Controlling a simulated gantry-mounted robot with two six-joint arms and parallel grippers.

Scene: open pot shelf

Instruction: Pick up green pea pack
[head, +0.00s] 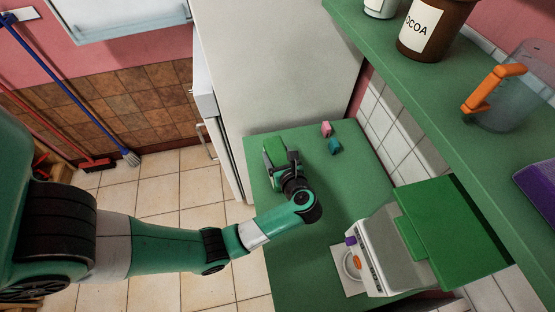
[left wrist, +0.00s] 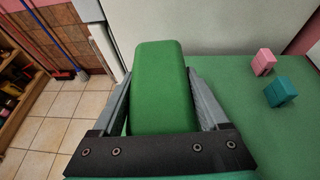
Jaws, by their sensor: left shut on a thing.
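The green pea pack (head: 275,150) is a green block near the far left end of the green counter (head: 312,200). In the left wrist view the pack (left wrist: 162,88) stands between the two fingers of my left gripper (left wrist: 162,100). My left gripper (head: 281,158) is shut on the pack, with a finger along each side. I cannot tell whether the pack touches the counter. My right gripper is not in view.
A pink block (head: 326,129) and a teal block (head: 335,147) sit right of the pack. A white machine (head: 385,250) stands at the counter's near end. A green shelf (head: 440,100) holds a cocoa jar (head: 432,28) and a jug (head: 515,95). The fridge (head: 275,70) stands behind.

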